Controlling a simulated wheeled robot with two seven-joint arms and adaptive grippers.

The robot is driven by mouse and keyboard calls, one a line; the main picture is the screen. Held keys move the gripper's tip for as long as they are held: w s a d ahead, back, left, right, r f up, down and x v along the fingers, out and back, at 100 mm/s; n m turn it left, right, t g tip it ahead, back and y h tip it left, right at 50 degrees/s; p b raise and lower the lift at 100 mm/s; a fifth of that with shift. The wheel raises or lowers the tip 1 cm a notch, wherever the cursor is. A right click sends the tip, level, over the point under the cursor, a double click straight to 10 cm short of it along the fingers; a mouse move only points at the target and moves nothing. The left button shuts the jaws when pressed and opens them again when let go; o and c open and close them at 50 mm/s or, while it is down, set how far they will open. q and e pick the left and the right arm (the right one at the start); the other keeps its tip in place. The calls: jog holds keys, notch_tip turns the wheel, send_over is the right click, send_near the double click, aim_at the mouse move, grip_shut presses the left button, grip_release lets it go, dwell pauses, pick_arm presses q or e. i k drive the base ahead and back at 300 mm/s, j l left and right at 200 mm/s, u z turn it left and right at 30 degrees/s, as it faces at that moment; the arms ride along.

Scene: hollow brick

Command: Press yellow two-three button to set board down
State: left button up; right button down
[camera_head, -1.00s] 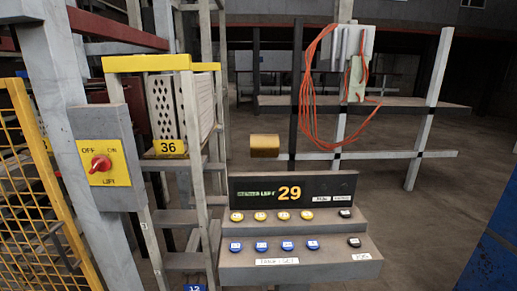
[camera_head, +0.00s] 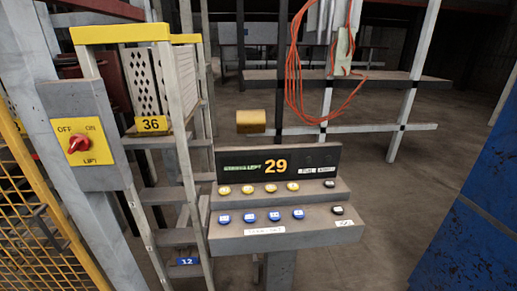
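The control panel (camera_head: 222,240) stands in the middle of the view, with a dark display (camera_head: 231,167) reading 29 in yellow. Its upper step carries a row of several yellow buttons: the far left one (camera_head: 225,191), one beside it (camera_head: 247,189), a third (camera_head: 270,187) and the right one (camera_head: 292,186). Their small labels are too blurred to read, so I cannot tell which is two-three. A row of several blue buttons (camera_head: 249,217) sits on the lower step. Black buttons (camera_head: 329,183) are at the right ends. Neither of my grippers is in view.
A yellow lift switch box (camera_head: 65,130) with a red knob (camera_head: 78,144) is at left. A rack marked 36 (camera_head: 152,124) stands beside the panel. Yellow mesh fencing (camera_head: 22,226) is far left, a blue wall (camera_head: 480,215) right. Floor (camera_head: 385,210) is clear right of the panel.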

aim_at(247, 189)
jog(key=k+j+u, duration=0.15)
jog(key=j, duration=0.45)
jog(key=k+j+u, duration=0.15)
jog(key=j, duration=0.5)
jog(key=k+j+u, duration=0.1)
jog(key=j, duration=0.55)
jog(key=j+u, duration=0.15)
jog(key=j, duration=0.5)
jog(key=z, duration=1.7)
jog(key=k+l, duration=0.05)
jog(key=l, duration=0.05)
